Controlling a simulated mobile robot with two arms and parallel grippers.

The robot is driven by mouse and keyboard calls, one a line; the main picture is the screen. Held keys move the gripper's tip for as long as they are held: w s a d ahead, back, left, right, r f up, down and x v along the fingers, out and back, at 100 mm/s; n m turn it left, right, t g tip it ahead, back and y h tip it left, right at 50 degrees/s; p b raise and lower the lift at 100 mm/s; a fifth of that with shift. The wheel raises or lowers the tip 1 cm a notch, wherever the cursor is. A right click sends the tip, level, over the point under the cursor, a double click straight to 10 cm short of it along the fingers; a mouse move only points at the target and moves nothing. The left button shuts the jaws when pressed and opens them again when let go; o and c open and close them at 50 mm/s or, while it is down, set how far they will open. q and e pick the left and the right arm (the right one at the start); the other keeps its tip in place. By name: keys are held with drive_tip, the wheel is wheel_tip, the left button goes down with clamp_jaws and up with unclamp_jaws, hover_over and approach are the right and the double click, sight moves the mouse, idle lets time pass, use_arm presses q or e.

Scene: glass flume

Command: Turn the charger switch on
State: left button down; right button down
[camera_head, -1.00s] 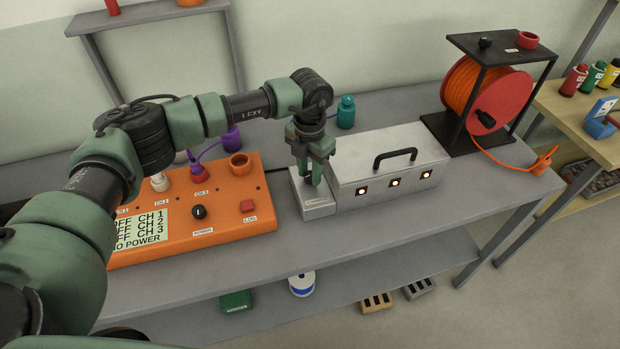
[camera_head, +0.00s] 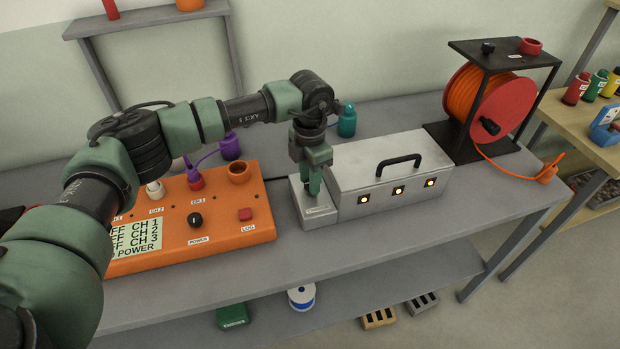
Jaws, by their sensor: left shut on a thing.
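A small light grey box (camera_head: 319,217) with a label on its front stands on the grey bench, against the left end of a larger grey metal case. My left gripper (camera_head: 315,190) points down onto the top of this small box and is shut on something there. The fingers hide the thing they hold, which looks like the charger switch. My right gripper is not in view.
An orange control box (camera_head: 225,248) with a screen, knob and red button is left of the small box. A teal bottle (camera_head: 347,122) stands behind. An orange cable reel (camera_head: 465,98) in a black frame stands at right.

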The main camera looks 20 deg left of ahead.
use_arm(q)
drive_tip(key=c, duration=1.3)
unclamp_jaws()
drive_tip(key=shift+c, duration=0.2)
drive_tip(key=shift+r, duration=0.15)
wheel_tip(320, 180, up, 8)
drive_tip(key=shift+f+b, duration=0.2)
drive_tip(key=shift+b, duration=0.65)
